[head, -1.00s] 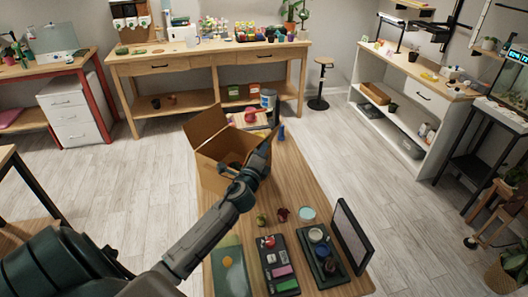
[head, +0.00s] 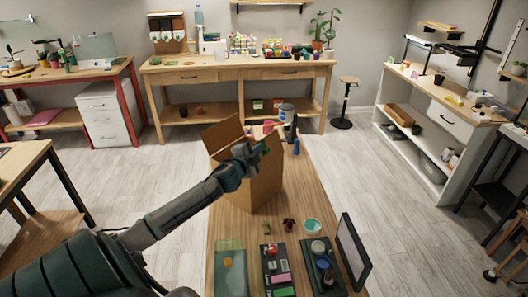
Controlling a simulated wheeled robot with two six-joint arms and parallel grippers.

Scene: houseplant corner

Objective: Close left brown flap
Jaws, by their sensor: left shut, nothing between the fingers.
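The brown cardboard box (head: 265,190) stands on the wooden table. Its left brown flap (head: 221,135) is raised and slants up and outward at the box's far left. My left gripper (head: 265,147) is shut and empty. It is in front of the box's upper part, to the right of the left flap, and looks apart from that flap. My left forearm and gripper hide much of the box's opening, so I cannot tell how the other flaps lie. My right gripper is out of view.
On the wooden table (head: 232,226), a small cup (head: 312,226), two small plants (head: 289,225), dark trays and an upright dark panel (head: 353,250) are near the front right. A tin (head: 286,111) and a blue bottle (head: 296,146) stand behind the box.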

